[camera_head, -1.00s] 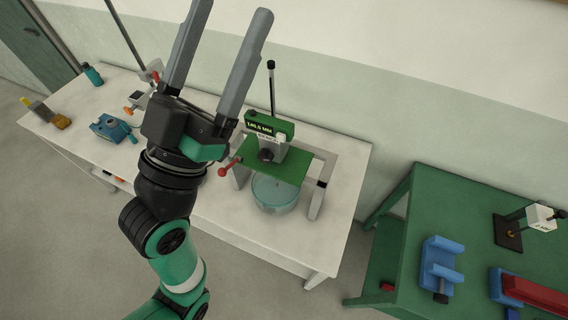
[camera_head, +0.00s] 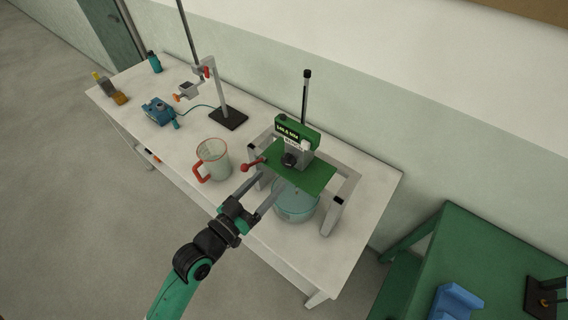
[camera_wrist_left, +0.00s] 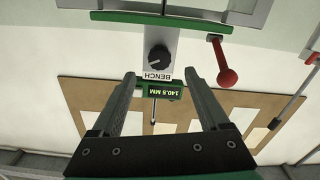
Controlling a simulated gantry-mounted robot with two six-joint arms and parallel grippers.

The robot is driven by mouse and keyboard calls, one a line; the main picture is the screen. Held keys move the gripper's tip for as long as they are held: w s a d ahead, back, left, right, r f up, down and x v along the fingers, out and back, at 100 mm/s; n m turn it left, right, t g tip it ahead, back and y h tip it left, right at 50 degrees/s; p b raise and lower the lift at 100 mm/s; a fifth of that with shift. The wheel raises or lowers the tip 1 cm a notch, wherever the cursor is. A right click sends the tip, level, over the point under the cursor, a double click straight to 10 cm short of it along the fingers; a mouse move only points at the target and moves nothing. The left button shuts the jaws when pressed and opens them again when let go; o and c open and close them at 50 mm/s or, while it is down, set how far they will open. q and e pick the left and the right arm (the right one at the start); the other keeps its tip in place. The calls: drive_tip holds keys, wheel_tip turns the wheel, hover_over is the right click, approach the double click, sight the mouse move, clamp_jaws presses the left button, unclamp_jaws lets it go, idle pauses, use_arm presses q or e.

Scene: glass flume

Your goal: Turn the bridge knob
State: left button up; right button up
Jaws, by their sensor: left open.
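A grey post with a green display block (camera_head: 297,131) stands on a green plate (camera_head: 312,177) carried by a grey bridge frame (camera_head: 343,200). A black knob (camera_head: 289,159) is on the front of the post. In the left wrist view the knob lies ahead, between the finger lines. My right gripper is out of view.
A red-ended lever (camera_head: 252,165) sticks out left of the plate, close to my left gripper. A glass basin (camera_head: 295,203) sits under the bridge. A jug with a red handle (camera_head: 212,160) and a clamp stand (camera_head: 228,118) stand to the left. A green table (camera_head: 470,235) is at right.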

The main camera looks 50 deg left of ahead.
sight(286, 163)
use_arm(q)
drive_tip(key=w, duration=0.5)
drive_tip(key=w+a, duration=0.1)
drive_tip(key=w, duration=0.1)
drive_tip(key=shift+w, duration=0.2)
clamp_jaws()
drive_tip(key=shift+f+m+b, duration=0.1)
drive_tip(key=shift+m+b, duration=0.4)
drive_tip(key=shift+m, duration=1.9)
